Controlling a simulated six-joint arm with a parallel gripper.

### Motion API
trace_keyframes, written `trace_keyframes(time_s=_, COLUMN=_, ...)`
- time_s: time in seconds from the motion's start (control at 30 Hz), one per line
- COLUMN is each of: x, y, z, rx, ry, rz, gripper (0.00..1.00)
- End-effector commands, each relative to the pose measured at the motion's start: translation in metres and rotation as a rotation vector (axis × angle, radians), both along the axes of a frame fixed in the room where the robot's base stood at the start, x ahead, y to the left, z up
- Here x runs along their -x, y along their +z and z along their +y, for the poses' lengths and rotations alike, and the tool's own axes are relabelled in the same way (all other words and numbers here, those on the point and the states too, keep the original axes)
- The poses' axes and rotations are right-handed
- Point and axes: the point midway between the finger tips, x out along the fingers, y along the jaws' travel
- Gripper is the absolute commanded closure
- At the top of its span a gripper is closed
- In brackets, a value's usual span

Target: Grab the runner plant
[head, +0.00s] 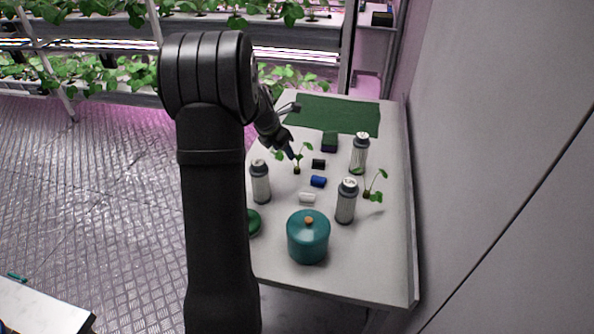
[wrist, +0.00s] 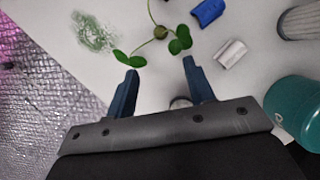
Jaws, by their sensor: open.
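A small plant (head: 297,169) with a brown base and thin stems stands on the table near my gripper (head: 289,152). In the wrist view its round base (wrist: 160,32) lies beyond my fingertips, and its green leaves (wrist: 180,41) hang close to them. My gripper (wrist: 159,66) is open, with nothing between its two blue fingers at the tips. A second, similar plant (head: 367,194) stands at the right of the table. I cannot tell by label which is the runner plant.
Three grey bottles (head: 260,184) (head: 360,155) (head: 346,203) and a teal pot (head: 308,240) stand around. Blue (head: 318,181), white (head: 307,198) and black (head: 319,164) small pieces lie right of the nearer plant. A green mat (head: 340,114) covers the far end.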

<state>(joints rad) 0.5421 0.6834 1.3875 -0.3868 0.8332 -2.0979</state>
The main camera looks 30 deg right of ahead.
Motion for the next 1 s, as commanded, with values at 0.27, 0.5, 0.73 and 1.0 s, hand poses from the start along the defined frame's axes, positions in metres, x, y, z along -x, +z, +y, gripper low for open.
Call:
trace_keyframes(time_s=0.27, x=-0.004, y=-0.048, z=-0.020, rx=-0.001, ry=-0.001, rz=0.002, gripper=0.51)
trace_keyframes(time_s=0.5, x=-0.005, y=-0.062, z=-0.028, rx=0.000, ry=-0.002, rz=-0.001, gripper=0.51)
trace_keyframes(time_s=0.73, x=-0.007, y=-0.089, z=-0.048, rx=-0.001, ry=-0.002, rz=0.000, gripper=0.51)
trace_keyframes(time_s=1.0, x=-0.009, y=-0.101, z=-0.053, rx=-0.001, ry=-0.001, rz=-0.003, gripper=0.51)
